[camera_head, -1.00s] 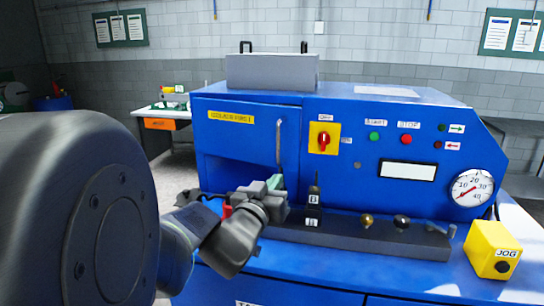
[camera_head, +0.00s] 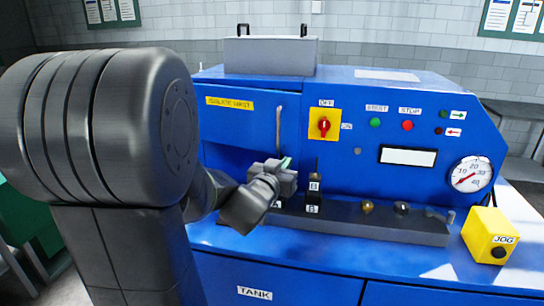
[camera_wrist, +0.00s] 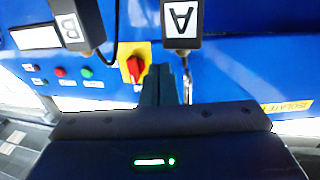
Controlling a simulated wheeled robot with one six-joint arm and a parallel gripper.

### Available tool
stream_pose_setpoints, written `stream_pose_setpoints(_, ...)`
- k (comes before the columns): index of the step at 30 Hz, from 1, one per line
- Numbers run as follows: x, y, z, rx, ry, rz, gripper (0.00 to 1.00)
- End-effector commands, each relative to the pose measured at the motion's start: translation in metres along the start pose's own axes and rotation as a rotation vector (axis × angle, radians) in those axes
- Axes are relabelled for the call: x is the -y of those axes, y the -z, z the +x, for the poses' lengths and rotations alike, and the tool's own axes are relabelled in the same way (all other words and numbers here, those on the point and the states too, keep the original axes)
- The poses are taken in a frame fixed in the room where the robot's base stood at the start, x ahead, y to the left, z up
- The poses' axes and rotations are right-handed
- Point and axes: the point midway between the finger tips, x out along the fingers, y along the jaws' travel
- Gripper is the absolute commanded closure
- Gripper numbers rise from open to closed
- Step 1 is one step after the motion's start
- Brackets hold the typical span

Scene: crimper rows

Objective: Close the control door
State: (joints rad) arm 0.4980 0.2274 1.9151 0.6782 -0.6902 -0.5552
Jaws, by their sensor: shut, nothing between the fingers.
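The control door (camera_head: 235,125) is the blue panel at the left of the blue machine's front, with a yellow isolate label (camera_head: 230,103) and a vertical metal handle (camera_head: 279,127). My gripper (camera_head: 285,163) is shut and empty, just below the handle's lower end in the head view. My arm hides the door's lower left. In the upside-down wrist view, the shut fingers (camera_wrist: 160,80) point at the machine, beside the handle (camera_wrist: 187,85).
The red switch on its yellow plate (camera_head: 323,124) is right of the door. A dark ledge with knobs (camera_head: 380,226) and a yellow JOG box (camera_head: 490,236) are to the right.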

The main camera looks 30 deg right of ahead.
Motion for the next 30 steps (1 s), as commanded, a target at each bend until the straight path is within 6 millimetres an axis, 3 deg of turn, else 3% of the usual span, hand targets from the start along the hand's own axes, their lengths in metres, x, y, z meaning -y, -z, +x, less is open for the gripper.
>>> stream_pose_setpoints(9, 0.0, 0.001, 0.034, 0.001, -0.001, -0.001, 1.0)
stream_pose_setpoints(25, 0.0, -0.001, 0.039, -0.001, 0.005, 0.0, 1.0)
stream_pose_setpoints(30, 0.001, -0.006, 0.053, -0.007, 0.043, 0.005, 1.0)
